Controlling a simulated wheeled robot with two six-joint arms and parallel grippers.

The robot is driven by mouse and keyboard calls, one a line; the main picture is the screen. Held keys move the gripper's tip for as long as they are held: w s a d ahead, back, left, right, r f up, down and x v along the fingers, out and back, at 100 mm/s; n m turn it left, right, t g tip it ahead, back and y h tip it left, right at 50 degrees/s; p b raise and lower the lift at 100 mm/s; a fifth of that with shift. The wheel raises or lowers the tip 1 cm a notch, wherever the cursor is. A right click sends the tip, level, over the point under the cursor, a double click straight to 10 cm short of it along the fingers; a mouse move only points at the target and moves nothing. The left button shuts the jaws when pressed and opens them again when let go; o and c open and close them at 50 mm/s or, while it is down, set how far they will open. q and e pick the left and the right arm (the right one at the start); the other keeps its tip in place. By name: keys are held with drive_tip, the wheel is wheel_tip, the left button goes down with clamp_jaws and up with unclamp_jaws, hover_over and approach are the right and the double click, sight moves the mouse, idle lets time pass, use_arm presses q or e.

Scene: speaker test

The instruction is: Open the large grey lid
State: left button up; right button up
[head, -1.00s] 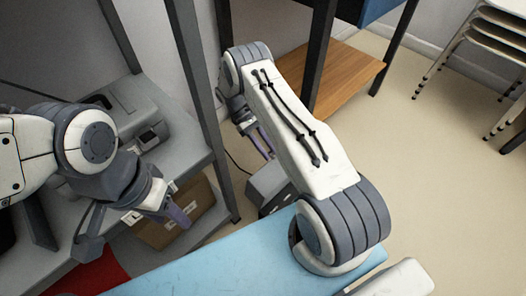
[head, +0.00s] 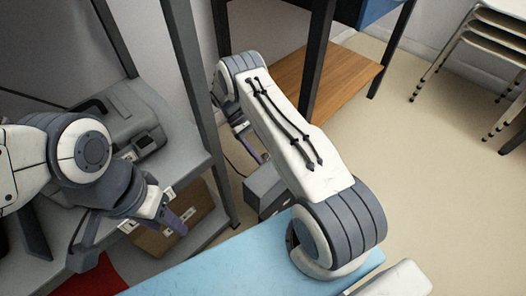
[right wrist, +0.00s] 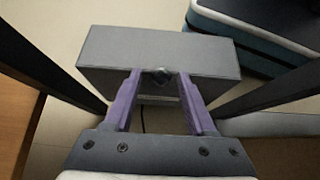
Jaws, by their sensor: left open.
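A grey case (head: 128,112) with a latch-like front lies closed on the shelf at the left in the head view. A plain grey box (head: 264,192) stands on the floor; its grey top also shows in the right wrist view (right wrist: 160,48). I cannot tell which one has the large grey lid. My left gripper (head: 132,246) is open and empty, in front of the shelf and below the case in the picture. My right gripper (head: 256,148) points down at the floor box. In the right wrist view its purple fingers (right wrist: 160,102) are apart, with the box's near edge beyond them.
A grey shelf (head: 185,152) with dark posts stands at left, with a cardboard box (head: 160,240) below. A light-blue surface (head: 225,268) lies in front. A wooden shelf (head: 325,80) and stacked chairs (head: 490,50) stand behind. The floor at right is clear.

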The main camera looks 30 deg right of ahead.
drive_tip(key=shift+r, duration=0.1)
drive_tip(key=v, duration=0.7)
drive_tip(key=shift+w+p, duration=0.15)
drive_tip(key=shift+p, duration=0.15)
drive_tip(key=shift+r, duration=0.2)
